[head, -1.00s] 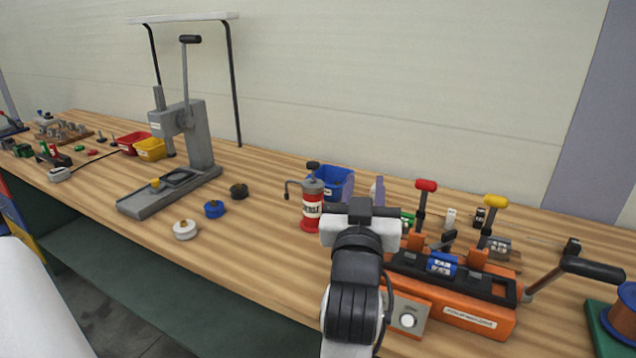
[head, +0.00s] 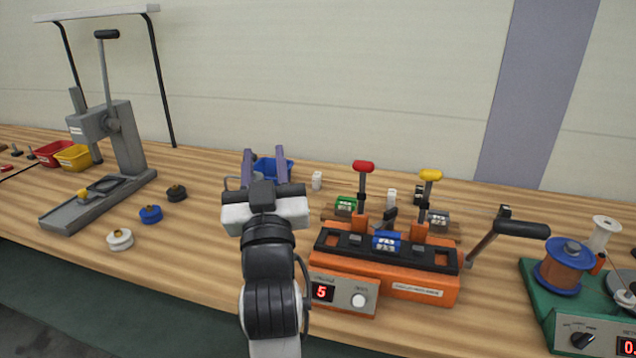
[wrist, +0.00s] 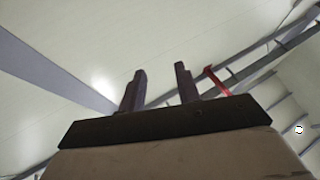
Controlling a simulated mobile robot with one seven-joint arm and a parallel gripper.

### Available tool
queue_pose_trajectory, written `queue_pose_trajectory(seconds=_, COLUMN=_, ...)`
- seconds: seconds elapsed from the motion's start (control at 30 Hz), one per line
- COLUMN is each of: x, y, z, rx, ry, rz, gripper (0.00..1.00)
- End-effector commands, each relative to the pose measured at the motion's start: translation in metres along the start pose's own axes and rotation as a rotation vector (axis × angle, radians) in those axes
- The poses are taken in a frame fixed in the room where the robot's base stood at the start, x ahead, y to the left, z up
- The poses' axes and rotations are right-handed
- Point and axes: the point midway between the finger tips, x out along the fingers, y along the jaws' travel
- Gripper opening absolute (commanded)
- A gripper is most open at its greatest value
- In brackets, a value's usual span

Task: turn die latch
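An orange strander press (head: 415,288) stands on the bench, right of my gripper. It has a red-knobbed lever (head: 363,190), a yellow-knobbed lever (head: 427,200) and a long black-gripped side handle (head: 520,229). A blue die block (head: 386,243) sits in its black top bed. A small dark tilted lever (head: 389,220), possibly the die latch, stands behind the blue block between the two knobbed levers. My gripper (head: 264,162) is raised left of the press, fingers apart and empty. In the wrist view its open fingers (wrist: 159,88) point at the wall and ceiling.
A blue bin (head: 283,168) is behind my gripper. Green (head: 345,205) and grey (head: 438,221) die blocks stand behind the press. A green spool machine (head: 560,315) is at right. A grey lever press (head: 100,165) and several round dies are at left.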

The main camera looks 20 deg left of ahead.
Motion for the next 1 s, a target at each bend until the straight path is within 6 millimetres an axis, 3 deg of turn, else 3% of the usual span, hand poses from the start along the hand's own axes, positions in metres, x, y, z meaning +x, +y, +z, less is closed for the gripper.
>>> queue_pose_trajectory(seconds=0.17, x=0.005, y=0.006, z=0.018, rx=-0.174, ry=-0.060, rz=0.043, gripper=0.33)
queue_pose_trajectory(seconds=0.37, x=0.013, y=0.029, z=0.072, rx=-0.746, ry=-0.288, rz=0.124, gripper=0.33)
queue_pose_trajectory(seconds=0.57, x=0.007, y=0.054, z=0.123, rx=-1.381, ry=-0.592, rz=0.103, gripper=0.33)
queue_pose_trajectory(seconds=0.8, x=-0.015, y=0.082, z=0.168, rx=-2.097, ry=-1.009, rz=-0.106, gripper=0.33)
queue_pose_trajectory(seconds=1.0, x=-0.038, y=0.098, z=0.187, rx=-2.565, ry=-1.353, rz=-0.421, gripper=0.33)
